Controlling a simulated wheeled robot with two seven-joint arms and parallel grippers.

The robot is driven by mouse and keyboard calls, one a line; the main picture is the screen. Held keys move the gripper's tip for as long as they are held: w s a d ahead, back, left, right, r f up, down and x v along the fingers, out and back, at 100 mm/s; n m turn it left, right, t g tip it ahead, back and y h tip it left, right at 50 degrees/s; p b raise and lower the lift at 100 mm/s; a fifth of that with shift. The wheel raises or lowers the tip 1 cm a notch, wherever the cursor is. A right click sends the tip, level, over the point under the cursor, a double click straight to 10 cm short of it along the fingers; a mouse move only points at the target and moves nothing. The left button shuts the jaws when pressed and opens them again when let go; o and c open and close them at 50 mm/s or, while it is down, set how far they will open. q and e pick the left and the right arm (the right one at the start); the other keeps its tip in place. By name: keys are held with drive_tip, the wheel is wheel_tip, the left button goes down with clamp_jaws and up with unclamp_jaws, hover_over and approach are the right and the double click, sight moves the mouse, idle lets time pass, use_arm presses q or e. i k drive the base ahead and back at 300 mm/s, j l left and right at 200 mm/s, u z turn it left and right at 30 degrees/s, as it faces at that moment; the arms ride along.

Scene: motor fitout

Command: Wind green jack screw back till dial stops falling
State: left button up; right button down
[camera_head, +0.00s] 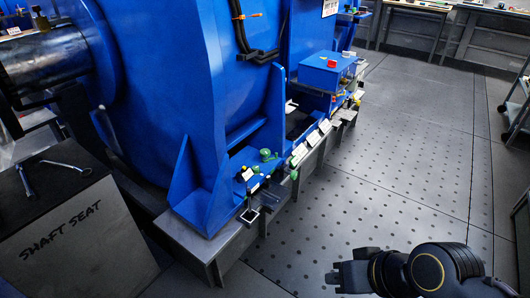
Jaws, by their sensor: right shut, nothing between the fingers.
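Small green screw heads sit low on the blue motor (235,110) at its foot. One green knob (266,155) stands on the foot, and another green piece (294,175) is at the edge of the base beside it. My right gripper (338,277) is shut and empty, over the floor to the right of the foot, apart from the screws. My left gripper is out of view.
A dark block marked SHAFT SEAT (70,250) with wrenches (48,172) on it stands at the left. A metal shaft (45,65) enters the motor. The dotted floor (400,180) at the right is clear. Benches (430,20) stand behind, and a cart (517,105) is at the right edge.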

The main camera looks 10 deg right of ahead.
sight(265, 153)
drive_tip(key=i+l, duration=0.2)
drive_tip(key=i, duration=0.2)
drive_tip(key=i+l, duration=0.2)
drive_tip(key=i, duration=0.2)
drive_tip(key=i+l+u, duration=0.1)
drive_tip(key=i, duration=0.3)
drive_tip(key=l, duration=0.1)
